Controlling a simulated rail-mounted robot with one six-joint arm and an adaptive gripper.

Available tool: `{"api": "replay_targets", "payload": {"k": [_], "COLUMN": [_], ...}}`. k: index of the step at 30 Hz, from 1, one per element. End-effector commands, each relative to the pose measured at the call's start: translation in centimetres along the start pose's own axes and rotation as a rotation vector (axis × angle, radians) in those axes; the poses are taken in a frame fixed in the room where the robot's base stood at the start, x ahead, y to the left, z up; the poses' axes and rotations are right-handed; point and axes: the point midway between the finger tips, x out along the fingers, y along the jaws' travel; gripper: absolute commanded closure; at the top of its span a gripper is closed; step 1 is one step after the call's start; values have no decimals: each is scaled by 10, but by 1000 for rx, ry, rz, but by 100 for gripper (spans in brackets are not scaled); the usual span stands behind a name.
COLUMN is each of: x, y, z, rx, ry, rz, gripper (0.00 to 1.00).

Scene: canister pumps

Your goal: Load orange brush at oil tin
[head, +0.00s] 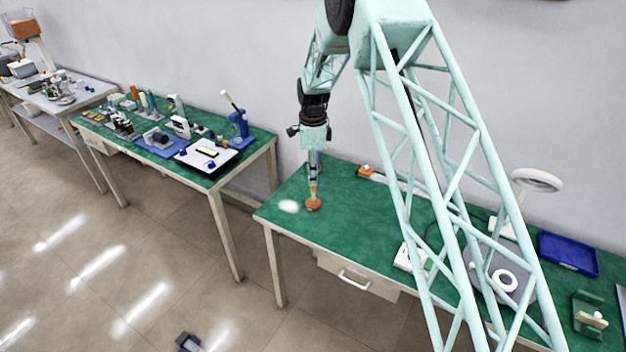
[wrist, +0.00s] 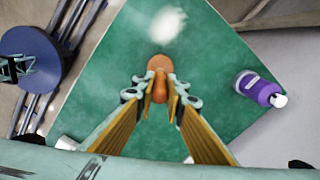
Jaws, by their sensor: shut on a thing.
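My gripper (head: 313,183) points straight down over the left part of the green table. In the wrist view its yellow-padded fingers (wrist: 161,100) are shut on the orange brush (wrist: 160,90), around its upright handle. Directly below is a round orange-brown thing (head: 313,204), which also shows just beyond the handle in the wrist view (wrist: 158,62). I cannot tell whether this round thing is the oil tin or the brush's own head, nor whether the brush touches it. The brush's lower end is hidden.
A purple bottle with a white cap (wrist: 258,88) is at the right in the wrist view. A small orange thing (head: 365,171) lies at the table's back edge. A magnifier lamp (head: 537,181) and blue tray (head: 568,252) stand farther right.

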Motion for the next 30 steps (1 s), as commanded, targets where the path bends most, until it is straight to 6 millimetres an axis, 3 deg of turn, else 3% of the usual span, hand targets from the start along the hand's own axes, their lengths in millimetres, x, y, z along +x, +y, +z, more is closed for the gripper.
{"api": "replay_targets", "payload": {"k": [30], "x": [-50], "y": [0], "z": [0], "rx": [0], "ry": [0], "rz": [-2], "gripper": [96]}}
